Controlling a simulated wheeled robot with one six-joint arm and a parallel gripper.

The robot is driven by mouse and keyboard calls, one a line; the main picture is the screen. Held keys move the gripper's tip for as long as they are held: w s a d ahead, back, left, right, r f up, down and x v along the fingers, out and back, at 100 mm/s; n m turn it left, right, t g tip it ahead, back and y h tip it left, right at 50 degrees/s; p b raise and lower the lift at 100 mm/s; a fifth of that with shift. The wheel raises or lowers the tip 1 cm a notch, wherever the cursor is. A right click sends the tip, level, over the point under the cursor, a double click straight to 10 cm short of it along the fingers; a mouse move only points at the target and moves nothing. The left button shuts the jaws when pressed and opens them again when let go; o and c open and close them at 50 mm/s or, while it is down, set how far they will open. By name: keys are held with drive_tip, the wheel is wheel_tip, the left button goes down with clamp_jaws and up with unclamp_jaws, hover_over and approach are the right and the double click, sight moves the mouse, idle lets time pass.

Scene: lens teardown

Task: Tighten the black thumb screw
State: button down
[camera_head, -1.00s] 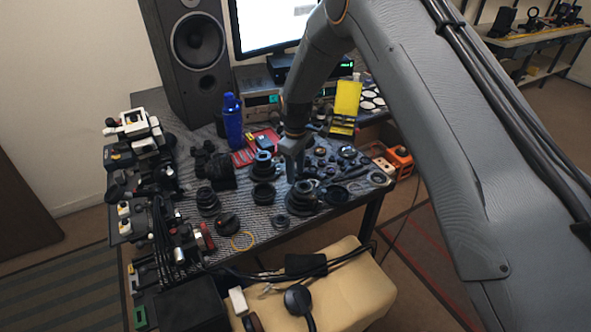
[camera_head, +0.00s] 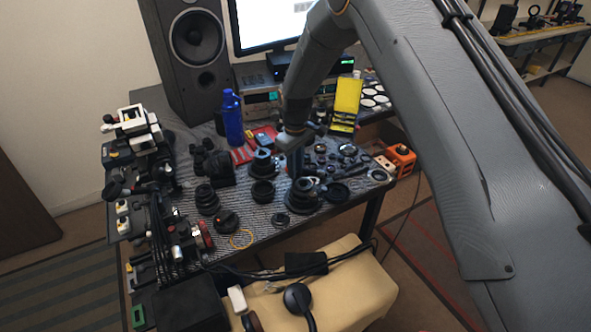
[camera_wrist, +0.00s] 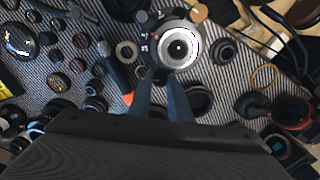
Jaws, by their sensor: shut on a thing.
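A lens assembly (camera_wrist: 178,44) with a pale ring and a dark centre stands just beyond my fingertips in the wrist view. In the head view it is a stepped black stack (camera_head: 304,195) near the table's right front. My gripper (camera_wrist: 159,78) reaches down to the near side of this lens, and it also shows in the head view (camera_head: 295,172). Its two blue-grey fingers are close together, shut on a small dark part at the lens's side, the black thumb screw. The screw is mostly hidden between the fingertips, and its thread cannot be seen.
Several black lens rings and caps lie around the lens on the grey ribbed mat. A blue bottle (camera_head: 232,118), a speaker (camera_head: 193,50) and a yellow box (camera_head: 346,96) stand behind. A beige chair (camera_head: 345,290) with a headset is in front. Little bare mat shows.

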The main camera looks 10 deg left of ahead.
drive_tip(key=shift+m+b, duration=0.8)
drive_tip(key=shift+m, duration=1.2)
drive_tip(key=c, duration=1.6)
unclamp_jaws()
drive_tip(key=shift+r, duration=0.15)
wheel_tip(320, 180, up, 7)
drive_tip(key=shift+r+b, duration=0.15)
drive_tip(key=shift+b, duration=1.05)
drive_tip(key=shift+r, duration=0.15)
